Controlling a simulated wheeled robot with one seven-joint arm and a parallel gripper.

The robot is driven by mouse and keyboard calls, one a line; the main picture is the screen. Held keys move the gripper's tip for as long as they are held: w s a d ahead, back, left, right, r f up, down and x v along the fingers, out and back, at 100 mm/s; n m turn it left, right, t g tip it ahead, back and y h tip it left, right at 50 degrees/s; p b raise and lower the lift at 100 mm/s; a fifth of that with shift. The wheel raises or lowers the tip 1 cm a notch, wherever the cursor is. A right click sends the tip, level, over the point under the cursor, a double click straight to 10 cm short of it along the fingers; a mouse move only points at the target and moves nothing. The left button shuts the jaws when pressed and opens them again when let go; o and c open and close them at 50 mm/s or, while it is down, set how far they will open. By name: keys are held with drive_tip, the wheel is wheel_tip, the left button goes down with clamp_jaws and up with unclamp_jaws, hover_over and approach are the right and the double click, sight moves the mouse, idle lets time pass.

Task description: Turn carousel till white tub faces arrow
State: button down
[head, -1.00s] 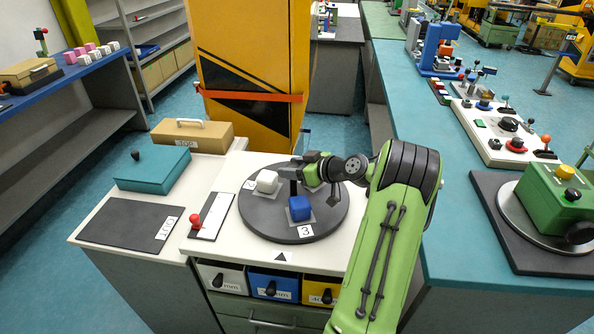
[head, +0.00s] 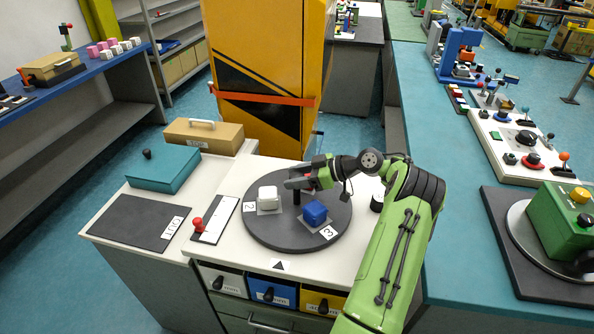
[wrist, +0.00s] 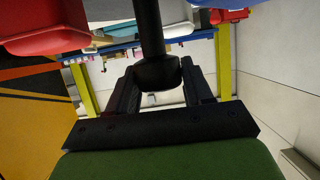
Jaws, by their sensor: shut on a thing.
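The carousel (head: 268,232) is a round dark grey disc on a white bench top. The white tub (head: 268,198) sits on its left side, by label 2. The blue tub (head: 315,213) sits at its front right, by label 3. The black arrow (head: 278,265) is on the bench in front of the disc, and the rim between labels 2 and 3 faces it. My gripper (head: 296,183) is shut on the upright black post (wrist: 150,35) above the disc. A red tub (wrist: 45,25) shows in the wrist view; in the head view it is mostly hidden behind my gripper.
A slot plate with a red knob (head: 198,224) lies left of the disc. A teal box (head: 160,172) and a dark mat (head: 130,222) are further left. White, blue and yellow drawers (head: 270,290) are below. A black knob (head: 377,203) stands right of the disc, beside my arm.

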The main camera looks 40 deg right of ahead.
drive_tip(key=shift+n+g+y+p, duration=1)
drive_tip(key=shift+n+g+y, duration=0.15)
drive_tip(key=shift+n, duration=0.25)
drive_tip(key=shift+n+g+y+b, duration=0.7)
drive_tip(key=shift+n+g+y, duration=0.05)
drive_tip(key=shift+n+g, duration=0.35)
drive_tip(key=shift+n+g+b, duration=0.5)
drive_tip(key=shift+g, duration=0.05)
drive_tip(key=c, duration=0.5)
unclamp_jaws()
drive_tip(key=shift+c, duration=0.2)
wheel_tip(320, 180, up, 10)
drive_tip(key=p, duration=0.3)
drive_tip(key=shift+r+p, duration=0.1)
drive_tip(key=shift+p, duration=0.3)
